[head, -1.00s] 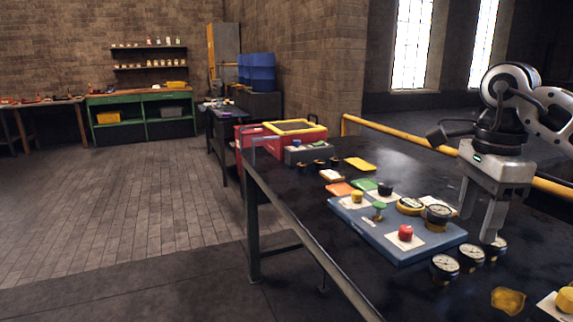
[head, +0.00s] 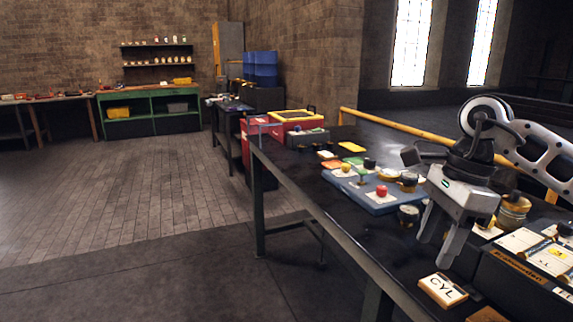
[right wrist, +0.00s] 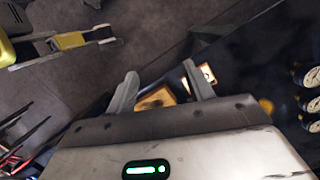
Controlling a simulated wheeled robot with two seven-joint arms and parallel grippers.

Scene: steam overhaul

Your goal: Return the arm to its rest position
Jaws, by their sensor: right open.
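My right gripper (head: 434,250) hangs tilted over the near edge of the dark table (head: 310,175), fingers pointing down, apart and empty. Its fingers also show apart in the right wrist view (right wrist: 160,70), with floor and table edge beyond them. The right arm comes in from the right, still stretched out over the table. A blue board (head: 376,206) with a red knob (head: 381,191) lies to the left of the gripper. A tile marked CYL (head: 442,290) lies near the table edge, just below the fingers in the picture. My left arm does not show in the head view.
A dark box with white cards (head: 522,272) stands right of the gripper. A gauge (head: 408,215) stands close to its left. A yellow rail (head: 400,133) runs behind the table. Open floor (head: 150,185) lies to the left.

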